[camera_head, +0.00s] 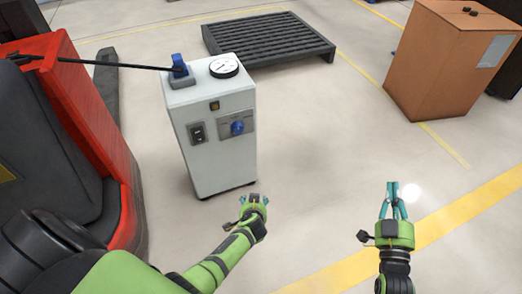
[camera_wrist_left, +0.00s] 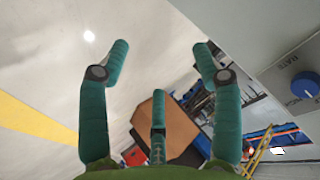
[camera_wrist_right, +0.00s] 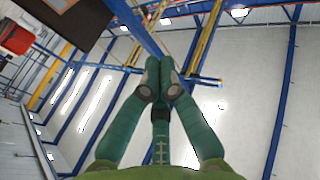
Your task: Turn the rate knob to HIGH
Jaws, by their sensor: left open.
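The blue rate knob (camera_head: 237,127) sits on a grey panel (camera_head: 222,131) on the front of a white control cabinet (camera_head: 208,165). My left gripper (camera_head: 254,198) is open and empty, low in front of the cabinet's right side and apart from the knob. In its wrist view the fingers (camera_wrist_left: 160,48) are spread. My right gripper (camera_head: 392,186) has its fingertips together (camera_wrist_right: 160,62), with nothing seen between them, over the floor at right.
A dark switch (camera_head: 197,132) is left of the knob. A gauge (camera_head: 224,67) and a blue plug-like part (camera_head: 178,65) with a black cable stand on top. A red machine (camera_head: 92,115) is at left, a dark pallet (camera_head: 268,40) behind, a cardboard box (camera_head: 440,62) at right.

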